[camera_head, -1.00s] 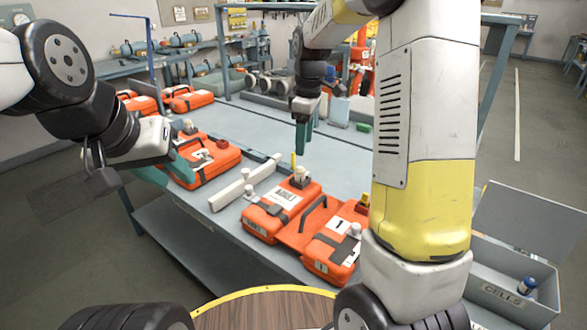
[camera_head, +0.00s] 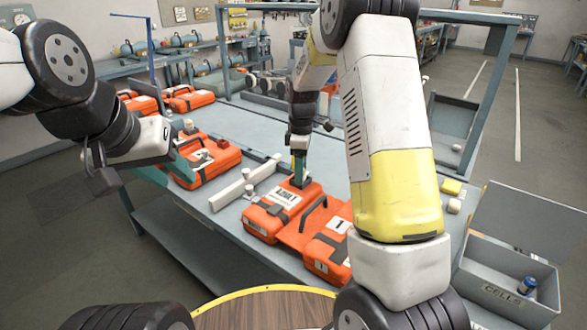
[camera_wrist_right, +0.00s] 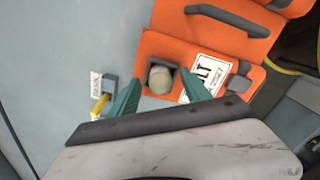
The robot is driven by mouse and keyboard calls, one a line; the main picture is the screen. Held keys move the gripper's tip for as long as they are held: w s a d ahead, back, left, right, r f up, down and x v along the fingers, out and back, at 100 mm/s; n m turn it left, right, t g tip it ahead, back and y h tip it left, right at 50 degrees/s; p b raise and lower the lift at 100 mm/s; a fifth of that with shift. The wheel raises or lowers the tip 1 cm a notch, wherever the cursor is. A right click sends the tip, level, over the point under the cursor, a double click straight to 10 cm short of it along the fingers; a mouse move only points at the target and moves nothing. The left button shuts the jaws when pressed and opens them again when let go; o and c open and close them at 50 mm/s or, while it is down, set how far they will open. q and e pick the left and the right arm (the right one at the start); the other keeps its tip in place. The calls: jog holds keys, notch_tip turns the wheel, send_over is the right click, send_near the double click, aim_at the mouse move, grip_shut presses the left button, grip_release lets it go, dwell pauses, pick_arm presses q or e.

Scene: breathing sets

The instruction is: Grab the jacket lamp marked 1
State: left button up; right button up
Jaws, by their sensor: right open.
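In the right wrist view, a pale round lamp (camera_wrist_right: 160,79) sits in a dark square holder on the orange pack. I cannot read a number on it. My right gripper (camera_head: 298,178) is open, pointing down over the ADULT pack. In the wrist view its green fingers lie on either side of the lamp; contact cannot be judged. My left gripper (camera_head: 170,168) is open and empty, near another orange pack at left.
A yellow stick in a grey tagged holder (camera_wrist_right: 100,104) stands beside the pack. A white bar (camera_head: 230,195) lies left of the packs. A grey open box marked CELLS (camera_head: 500,294) stands at right. More orange packs (camera_head: 187,98) lie behind at left.

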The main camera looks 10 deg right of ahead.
jog(key=shift+c, duration=0.3)
grip_shut()
